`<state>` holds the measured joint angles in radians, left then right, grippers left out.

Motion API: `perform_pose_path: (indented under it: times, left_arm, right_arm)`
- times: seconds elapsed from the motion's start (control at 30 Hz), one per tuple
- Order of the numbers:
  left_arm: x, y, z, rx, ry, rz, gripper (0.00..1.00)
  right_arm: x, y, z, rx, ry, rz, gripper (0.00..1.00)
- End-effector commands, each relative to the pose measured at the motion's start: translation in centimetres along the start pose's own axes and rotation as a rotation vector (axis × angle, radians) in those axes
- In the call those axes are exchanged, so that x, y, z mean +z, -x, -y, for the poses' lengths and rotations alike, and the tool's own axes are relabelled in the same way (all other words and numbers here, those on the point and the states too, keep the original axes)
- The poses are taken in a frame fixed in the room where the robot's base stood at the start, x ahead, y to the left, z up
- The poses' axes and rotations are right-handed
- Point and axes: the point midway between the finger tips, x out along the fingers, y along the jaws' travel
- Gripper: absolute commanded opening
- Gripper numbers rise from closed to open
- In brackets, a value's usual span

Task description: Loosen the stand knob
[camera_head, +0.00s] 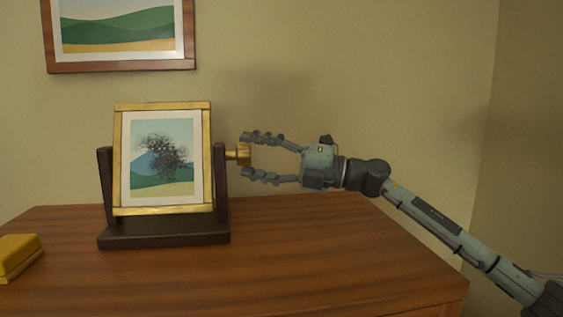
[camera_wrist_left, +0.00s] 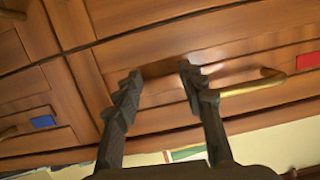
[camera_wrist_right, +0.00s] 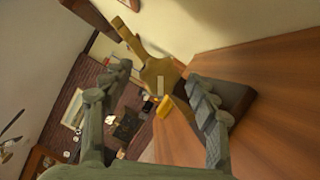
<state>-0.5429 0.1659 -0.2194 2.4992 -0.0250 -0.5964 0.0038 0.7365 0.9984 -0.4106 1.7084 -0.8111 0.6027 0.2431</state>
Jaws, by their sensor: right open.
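A gold-framed picture (camera_head: 162,160) of a tree and hills hangs tilted in a dark wooden stand (camera_head: 163,235). The brass stand knob (camera_head: 243,154) sticks out from the stand's right upright. My right gripper (camera_head: 248,156) comes in from the right, open, one finger above the knob and one below, with gaps visible. In the right wrist view the many-sided knob (camera_wrist_right: 158,74) shows between the spread fingertips; contact is not visible. My left gripper (camera_wrist_left: 160,75) shows only in its wrist view, open and empty in front of drawer fronts.
The stand is on a wooden dresser top (camera_head: 330,250), clear to the right. A yellow block (camera_head: 18,257) lies at the left edge. Another framed picture (camera_head: 120,68) hangs on the wall behind. A brass drawer handle (camera_wrist_left: 255,84) is right of my left fingers.

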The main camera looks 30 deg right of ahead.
Motion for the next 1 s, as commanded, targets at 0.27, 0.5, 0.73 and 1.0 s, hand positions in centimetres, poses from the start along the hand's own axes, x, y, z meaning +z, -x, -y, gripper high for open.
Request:
perform_pose_path:
  times: [0.27, 0.5, 0.73, 1.0]
  left_arm:
    - [0.0, 0.0, 0.0, 0.000, 0.000, 0.001, 0.40]
    - [0.0, 0.0, 0.0, 0.000, 0.000, 0.001, 0.40]
    - [0.0, 0.0, 0.0, 0.000, 0.000, 0.001, 0.40]
    - [0.0, 0.0, 0.0, -0.001, 0.000, 0.001, 0.40]
  right_arm:
    - [-0.1, 6.0, 0.2, -0.006, -0.002, 0.000, 0.59]
    - [-0.1, 9.0, 0.1, -0.002, -0.002, -0.001, 0.59]
    - [-0.1, 9.8, 0.0, 0.000, 0.001, -0.002, 0.59]
    - [-0.1, 9.8, -0.1, 0.000, 0.001, -0.002, 0.59]
